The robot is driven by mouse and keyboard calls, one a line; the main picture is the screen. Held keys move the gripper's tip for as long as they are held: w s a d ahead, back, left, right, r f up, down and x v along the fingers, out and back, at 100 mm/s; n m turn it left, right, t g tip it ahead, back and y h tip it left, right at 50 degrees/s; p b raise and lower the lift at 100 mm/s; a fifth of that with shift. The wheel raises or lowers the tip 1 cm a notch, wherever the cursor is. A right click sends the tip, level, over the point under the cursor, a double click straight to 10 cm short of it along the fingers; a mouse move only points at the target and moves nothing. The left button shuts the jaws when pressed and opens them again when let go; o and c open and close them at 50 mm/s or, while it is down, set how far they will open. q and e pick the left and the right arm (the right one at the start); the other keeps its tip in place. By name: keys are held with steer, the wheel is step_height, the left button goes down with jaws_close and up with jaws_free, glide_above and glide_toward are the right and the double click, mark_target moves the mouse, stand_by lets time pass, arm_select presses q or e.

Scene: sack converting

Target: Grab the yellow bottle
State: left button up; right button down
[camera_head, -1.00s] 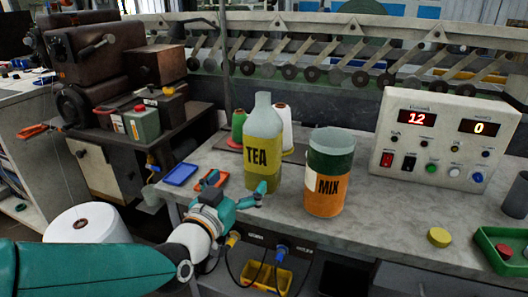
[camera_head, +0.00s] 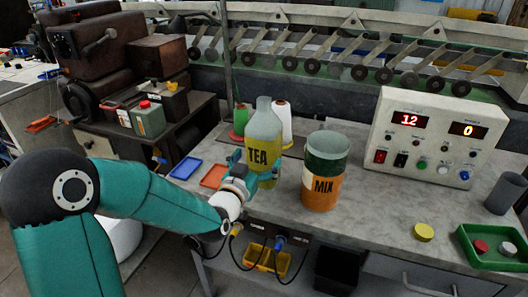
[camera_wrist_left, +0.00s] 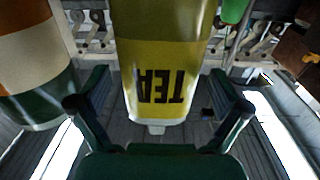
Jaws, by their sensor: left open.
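The yellow bottle (camera_head: 264,150), labelled TEA, stands upright on the grey workbench (camera_head: 370,215). Its upper part is pale and its lower part is yellow. My left gripper (camera_head: 254,172) is at the bottle's lower front with its fingers open. In the left wrist view, the bottle (camera_wrist_left: 162,75) appears upside down between the two open fingers of my left gripper (camera_wrist_left: 158,112), with a gap on each side. The orange and green MIX container (camera_head: 324,172) stands just right of the bottle and also shows at the left of the wrist view (camera_wrist_left: 35,65). My right gripper is not seen.
A blue tray (camera_head: 186,168) and an orange tray (camera_head: 214,176) lie left of the bottle. Thread cones, one green (camera_head: 240,120) and one white (camera_head: 283,120), stand behind it. A control box (camera_head: 438,136), yellow disc (camera_head: 423,232) and green tray (camera_head: 490,250) are at right. Bench space lies between them.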

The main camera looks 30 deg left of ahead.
arm_select(q)
steer(key=p+x, duration=0.1)
steer(key=x, duration=0.3)
steer(key=shift+w, duration=0.25)
steer(key=shift+r, duration=0.1)
steer(key=c, duration=1)
steer(key=shift+r, duration=0.2)
